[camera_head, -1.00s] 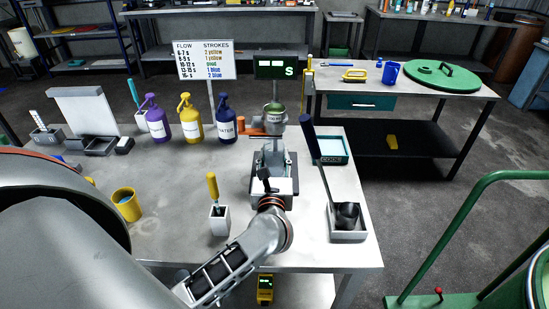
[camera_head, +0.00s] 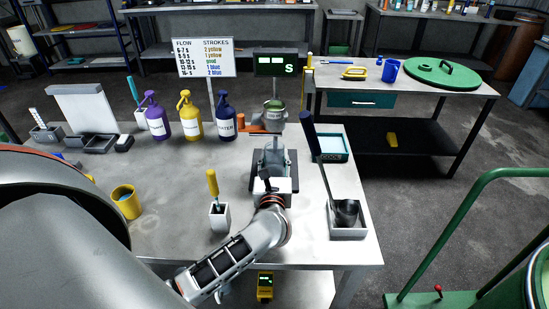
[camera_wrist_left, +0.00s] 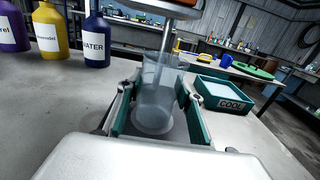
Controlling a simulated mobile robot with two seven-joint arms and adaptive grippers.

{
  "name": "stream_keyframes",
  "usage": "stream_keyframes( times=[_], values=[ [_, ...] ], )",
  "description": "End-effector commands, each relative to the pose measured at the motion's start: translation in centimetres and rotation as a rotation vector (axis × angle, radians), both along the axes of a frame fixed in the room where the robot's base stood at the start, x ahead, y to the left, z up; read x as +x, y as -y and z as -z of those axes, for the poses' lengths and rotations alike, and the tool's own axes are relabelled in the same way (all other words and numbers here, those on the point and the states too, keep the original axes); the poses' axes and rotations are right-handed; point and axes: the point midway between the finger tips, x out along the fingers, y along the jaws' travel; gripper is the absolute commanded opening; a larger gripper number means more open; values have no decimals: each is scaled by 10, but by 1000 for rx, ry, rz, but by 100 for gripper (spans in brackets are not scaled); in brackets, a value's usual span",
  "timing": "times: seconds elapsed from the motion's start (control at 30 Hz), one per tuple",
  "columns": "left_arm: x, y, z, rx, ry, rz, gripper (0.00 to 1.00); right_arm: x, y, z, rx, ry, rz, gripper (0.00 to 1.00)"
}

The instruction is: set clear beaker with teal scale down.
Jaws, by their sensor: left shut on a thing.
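The clear beaker (camera_wrist_left: 158,88) is upright between the teal-padded fingers of my left gripper (camera_wrist_left: 156,110) in the left wrist view. The gripper is shut on it. A teal scale cannot be made out on its wall. In the head view my left gripper (camera_head: 271,160) is at the dark plate (camera_head: 289,184) below the orange-handled cup stand (camera_head: 275,118), and it mostly hides the beaker. Whether the beaker's base touches the surface below cannot be told. My right gripper is not in view.
Purple (camera_head: 157,122), yellow (camera_head: 191,121) and blue (camera_head: 225,122) pump bottles stand behind left. A white holder (camera_head: 219,217) and yellow mug (camera_head: 126,203) stand on the left.

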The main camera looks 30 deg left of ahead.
Motion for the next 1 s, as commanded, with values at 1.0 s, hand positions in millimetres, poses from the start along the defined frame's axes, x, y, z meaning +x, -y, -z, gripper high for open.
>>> stream_keyframes(
  times=[1.0],
  values=[
    [-78,48,-1,-3,-3,0,53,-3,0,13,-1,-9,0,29]
  ],
)
